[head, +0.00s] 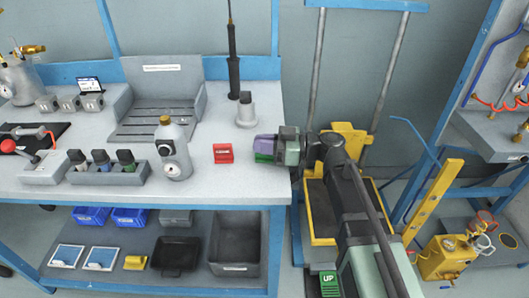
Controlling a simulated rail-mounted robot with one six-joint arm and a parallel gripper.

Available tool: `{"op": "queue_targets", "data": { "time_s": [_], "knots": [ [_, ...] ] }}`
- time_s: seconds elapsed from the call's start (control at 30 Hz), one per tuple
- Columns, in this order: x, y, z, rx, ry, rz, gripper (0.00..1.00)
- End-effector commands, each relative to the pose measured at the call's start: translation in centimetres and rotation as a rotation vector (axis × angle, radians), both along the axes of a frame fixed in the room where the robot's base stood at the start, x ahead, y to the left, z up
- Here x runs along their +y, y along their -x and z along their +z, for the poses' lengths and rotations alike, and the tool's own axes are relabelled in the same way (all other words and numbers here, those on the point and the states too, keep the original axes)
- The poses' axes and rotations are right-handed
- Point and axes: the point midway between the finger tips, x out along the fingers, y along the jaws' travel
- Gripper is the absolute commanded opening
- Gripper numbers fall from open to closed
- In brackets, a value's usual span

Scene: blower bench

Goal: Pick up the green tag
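The green tag (263,158) lies at the right end of the bench top, just right of a red tag (223,153). Only a green strip of it shows, as my gripper covers the rest. My gripper (264,145) reaches in from the right with its purple finger part over the green tag. I cannot tell from this view whether it touches the tag or whether the fingers are apart.
A grey gauge bottle (173,150) stands left of the red tag. A grey cone-shaped part (246,110) stands behind. A yellow cart (320,222) stands right of the bench edge.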

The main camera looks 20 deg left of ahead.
Motion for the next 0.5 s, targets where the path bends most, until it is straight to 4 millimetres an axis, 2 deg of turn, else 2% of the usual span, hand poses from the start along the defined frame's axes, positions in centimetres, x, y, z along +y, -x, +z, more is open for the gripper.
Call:
{"op": "queue_targets", "data": {
  "time_s": [0.4, 0.5],
  "knots": [
    [-0.06, -0.02, 0.38, 0.0, 0.0, 0.0, 0.0],
    [-0.98, -0.18, 0.2, 0.0, 0.0, -0.001, 0.0]
  ]
}}
